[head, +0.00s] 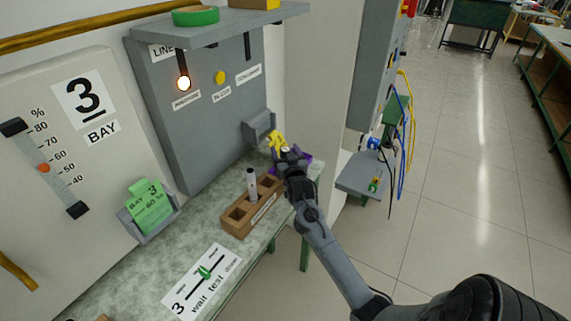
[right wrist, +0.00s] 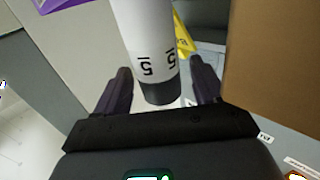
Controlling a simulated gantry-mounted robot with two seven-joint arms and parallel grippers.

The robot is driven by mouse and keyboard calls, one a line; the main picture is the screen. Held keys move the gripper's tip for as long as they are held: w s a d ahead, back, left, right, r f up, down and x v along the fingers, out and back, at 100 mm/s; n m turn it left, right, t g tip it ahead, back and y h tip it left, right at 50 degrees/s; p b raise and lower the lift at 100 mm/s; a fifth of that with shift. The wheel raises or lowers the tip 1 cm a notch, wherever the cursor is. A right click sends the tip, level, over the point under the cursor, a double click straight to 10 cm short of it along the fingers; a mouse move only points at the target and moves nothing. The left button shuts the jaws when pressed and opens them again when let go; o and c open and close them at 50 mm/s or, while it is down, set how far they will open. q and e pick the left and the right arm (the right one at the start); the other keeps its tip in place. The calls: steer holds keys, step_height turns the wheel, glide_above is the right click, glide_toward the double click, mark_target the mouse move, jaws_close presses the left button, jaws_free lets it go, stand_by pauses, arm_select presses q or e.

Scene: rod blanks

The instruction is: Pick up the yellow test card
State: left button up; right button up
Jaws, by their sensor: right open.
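A yellow piece (head: 277,141), which looks like the yellow test card, is at the back of the bench beside my right gripper (head: 290,156). In the right wrist view a lettered part of the yellow card (right wrist: 184,38) shows behind a white rod (right wrist: 150,35), which hides some of it. The rod is marked 5 and has a dark end. It stands between the open fingers of my right gripper (right wrist: 161,78); I cannot tell whether they touch it. The card is beyond the fingers, not held. My left gripper is not in view.
A wooden rack (head: 238,221) with a white rod (head: 251,183) stands in front of the gripper. A purple piece (head: 304,160) lies beside the gripper. A green card (head: 150,206) sits in a holder at the left. A grey box (head: 259,126) is on the panel behind.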

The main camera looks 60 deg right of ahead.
steer(key=c, duration=1.1)
steer(key=shift+r, duration=0.15)
